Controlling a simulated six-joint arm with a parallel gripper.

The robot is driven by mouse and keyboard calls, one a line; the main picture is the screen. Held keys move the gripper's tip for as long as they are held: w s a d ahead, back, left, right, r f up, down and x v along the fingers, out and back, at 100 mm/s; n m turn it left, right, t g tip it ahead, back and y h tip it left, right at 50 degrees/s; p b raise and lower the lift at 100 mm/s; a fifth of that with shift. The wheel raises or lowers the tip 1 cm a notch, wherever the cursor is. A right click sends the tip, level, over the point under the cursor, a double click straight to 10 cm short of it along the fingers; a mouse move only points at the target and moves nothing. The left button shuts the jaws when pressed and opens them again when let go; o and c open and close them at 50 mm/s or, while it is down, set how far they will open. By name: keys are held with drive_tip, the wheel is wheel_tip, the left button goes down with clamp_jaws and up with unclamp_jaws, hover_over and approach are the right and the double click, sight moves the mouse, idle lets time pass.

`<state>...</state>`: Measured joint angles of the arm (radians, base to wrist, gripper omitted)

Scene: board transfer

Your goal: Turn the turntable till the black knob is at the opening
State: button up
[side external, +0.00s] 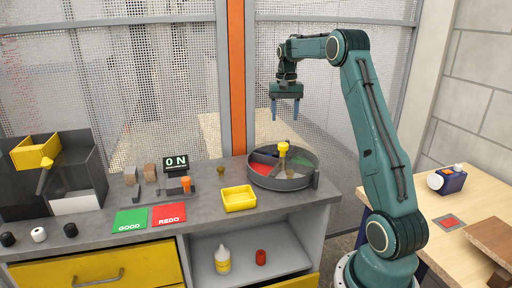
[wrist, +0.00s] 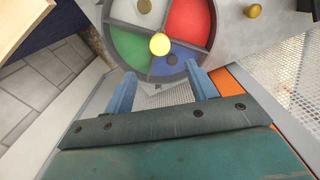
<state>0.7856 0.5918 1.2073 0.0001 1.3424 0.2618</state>
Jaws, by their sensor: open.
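The turntable (side external: 290,184) is a round grey tray on the bench's right end, with a yellow centre knob (side external: 283,148) on a post. In the wrist view its grey rim (wrist: 113,36) encloses white, red, green and blue sectors. A small dark piece, apparently the black knob (wrist: 172,59), lies in the blue sector, the one nearest my gripper. A brass-coloured round piece (wrist: 145,6) lies in the white sector. My gripper (side external: 285,113) is open and empty, pointing down above the turntable and clear of it. I cannot make out the opening clearly.
A yellow tray (side external: 239,198) stands left of the turntable, with a small brass piece (side external: 220,170) behind it. Green GOOD (side external: 130,219) and red REDO (side external: 168,214) mats lie further left. A mesh screen stands behind the bench. A wooden table (side external: 458,258) is at the right.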

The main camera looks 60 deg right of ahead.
sight(283, 144)
wheel_tip(283, 144, down, 11)
drive_tip(key=shift+r, duration=0.2)
idle(0.3)
clamp_jaws()
